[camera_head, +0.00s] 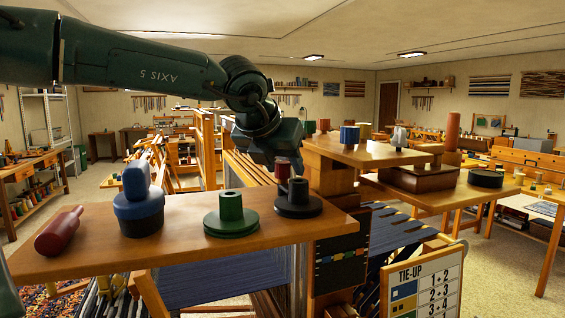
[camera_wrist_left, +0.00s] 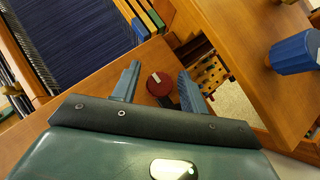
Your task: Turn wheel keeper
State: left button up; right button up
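In the left wrist view the red knob (camera_wrist_left: 160,84) has a white mark on top. My left gripper (camera_head: 284,158) is over it, pointing down. In the left wrist view its two fingers (camera_wrist_left: 159,75) are spread on either side of the knob, with a gap visible. No part is plainly labelled as the wheel keeper. My right gripper is not in view.
The near shelf (camera_head: 180,252) also holds a green stepped disc (camera_head: 231,214), a blue knob piece (camera_head: 138,203) and a red cylinder (camera_head: 59,231) lying down. A tie-up sign (camera_head: 424,283) stands front right.

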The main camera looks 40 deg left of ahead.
pick_arm(q)
jog(key=c, duration=0.6)
jog(key=shift+c, duration=1.2)
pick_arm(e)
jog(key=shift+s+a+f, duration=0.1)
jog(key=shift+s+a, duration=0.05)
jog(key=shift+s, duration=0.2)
